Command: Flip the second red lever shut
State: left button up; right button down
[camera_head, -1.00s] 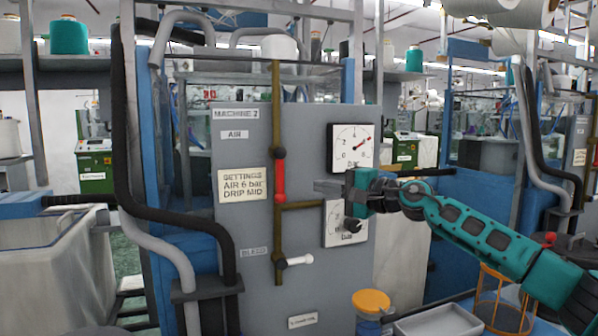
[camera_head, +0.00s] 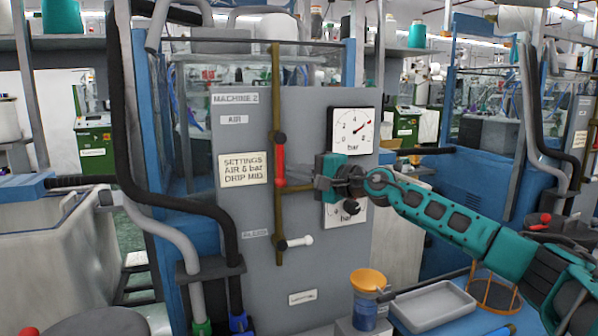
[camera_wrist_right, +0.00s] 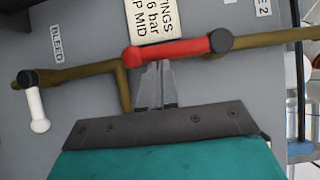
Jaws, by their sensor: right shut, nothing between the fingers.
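The red lever (camera_head: 280,165) is on a brass pipe (camera_head: 276,95) on the grey panel marked MACHINE 2. It lies along the pipe, its free end pointing down from a dark pivot. It also shows in the right wrist view (camera_wrist_right: 170,49). My right gripper (camera_head: 300,183) is shut and empty, its fingertips beside the lever's lower end. In the right wrist view its fingertips (camera_wrist_right: 158,68) are just below the lever; I cannot tell whether they touch. Another red handle (camera_head: 545,218) shows at the far right. My left gripper is not in view.
A white lever (camera_head: 299,241) sits lower on the pipe, pointing right, near a BLEED label. Two gauges (camera_head: 352,128) are right of the pipe; my gripper partly covers the lower one. An orange-topped blue jar (camera_head: 366,308) and grey tray (camera_head: 433,303) stand in front.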

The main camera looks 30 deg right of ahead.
jog(key=shift+a+f+m+b, duration=0.15)
jog(key=shift+a+m+b, duration=0.05)
jog(key=shift+m+b, duration=0.15)
